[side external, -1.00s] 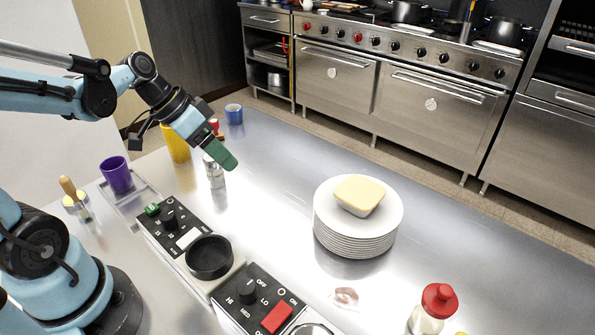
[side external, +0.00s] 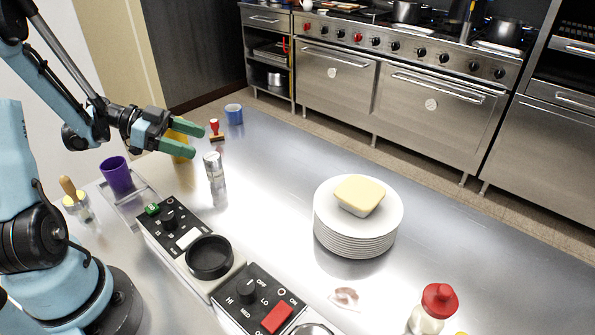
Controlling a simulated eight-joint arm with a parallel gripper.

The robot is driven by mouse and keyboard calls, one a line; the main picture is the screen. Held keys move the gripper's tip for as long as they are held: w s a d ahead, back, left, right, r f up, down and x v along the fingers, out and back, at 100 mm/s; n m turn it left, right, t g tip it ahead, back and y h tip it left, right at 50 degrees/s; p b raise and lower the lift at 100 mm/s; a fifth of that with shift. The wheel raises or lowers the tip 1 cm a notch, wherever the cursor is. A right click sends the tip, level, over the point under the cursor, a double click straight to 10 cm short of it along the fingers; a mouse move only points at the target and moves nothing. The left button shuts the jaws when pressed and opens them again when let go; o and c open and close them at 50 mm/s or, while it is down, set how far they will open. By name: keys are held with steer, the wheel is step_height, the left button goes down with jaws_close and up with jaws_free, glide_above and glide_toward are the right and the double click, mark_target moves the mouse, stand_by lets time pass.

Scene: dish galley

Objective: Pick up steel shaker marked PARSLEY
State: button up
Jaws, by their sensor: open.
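A small steel shaker (side external: 214,170) stands upright on the steel counter, left of the middle in the side view. Any marking on it is too small to read. My gripper (side external: 197,141) is open, with two green fingers pointing right. It is just behind and to the upper left of the shaker in the picture, apart from it as far as I can tell.
A yellow cup (side external: 178,152) is partly hidden behind my gripper. A purple cup (side external: 116,175) is left, control panels (side external: 190,228) in front. Stacked plates (side external: 358,235) stand right, with clear counter between.

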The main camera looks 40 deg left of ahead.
mark_target(213, 163)
steer(key=shift+f, duration=2.4)
steer(key=x, duration=0.5)
steer(key=shift+r, duration=0.1)
steer(key=c, duration=1.1)
